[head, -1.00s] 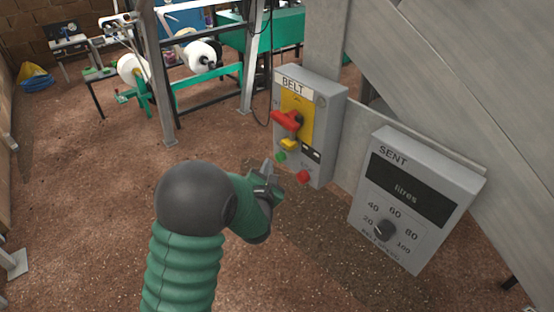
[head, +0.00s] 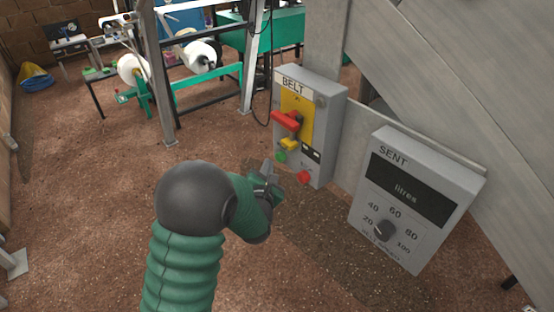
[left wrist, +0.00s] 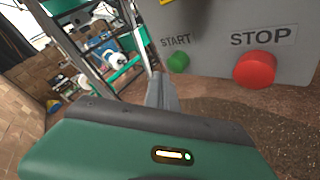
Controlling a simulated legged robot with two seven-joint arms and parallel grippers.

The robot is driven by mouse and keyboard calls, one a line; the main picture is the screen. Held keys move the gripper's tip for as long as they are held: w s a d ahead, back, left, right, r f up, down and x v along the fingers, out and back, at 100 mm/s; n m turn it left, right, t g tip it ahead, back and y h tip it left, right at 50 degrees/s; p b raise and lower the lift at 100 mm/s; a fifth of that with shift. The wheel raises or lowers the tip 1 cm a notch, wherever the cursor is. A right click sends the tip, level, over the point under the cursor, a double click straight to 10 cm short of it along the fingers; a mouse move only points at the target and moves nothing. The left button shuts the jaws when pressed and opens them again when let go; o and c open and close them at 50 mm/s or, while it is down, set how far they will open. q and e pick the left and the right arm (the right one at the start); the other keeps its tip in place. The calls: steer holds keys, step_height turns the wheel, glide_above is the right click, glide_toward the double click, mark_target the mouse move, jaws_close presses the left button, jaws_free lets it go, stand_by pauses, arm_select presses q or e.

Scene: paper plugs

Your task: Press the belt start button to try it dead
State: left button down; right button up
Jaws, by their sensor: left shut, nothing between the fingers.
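The grey BELT box (head: 326,110) is fixed to the metal frame right of centre in the head view. It carries a red switch handle (head: 286,120) on a yellow plate, a yellow part (head: 290,143), a green button (head: 280,157) and a red button (head: 304,177). In the left wrist view the green START button (left wrist: 178,62) and the red STOP button (left wrist: 255,69) are labelled. My left gripper (head: 268,168) is shut and empty, just below and left of the green button. In the left wrist view its fingertips (left wrist: 160,76) appear just left of the button; contact cannot be told. My right gripper is out of view.
A grey SENT box (head: 416,200) with a dark litres display and a dial (head: 384,230) is at the right. Large grey metal panels (head: 455,80) fill the upper right. Machinery with white rolls (head: 201,55) stands behind. Brown floor is open at the left.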

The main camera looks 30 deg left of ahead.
arm_select(q)
steer(key=shift+w+d, duration=0.15)
steer(key=shift+w, duration=0.25)
steer(key=shift+w+d+r+b, duration=0.1)
steer(key=shift+w+d+b, duration=0.1)
steer(key=shift+w+b, duration=0.25)
stand_by(0.7)
stand_by(0.4)
steer(key=shift+s+a+b, duration=0.35)
steer(key=shift+s, duration=0.5)
steer(key=s, duration=0.1)
steer(key=s+a+b, duration=0.1)
steer(key=s, duration=0.1)
steer(key=s+a, duration=0.1)
steer(key=shift+s, duration=0.35)
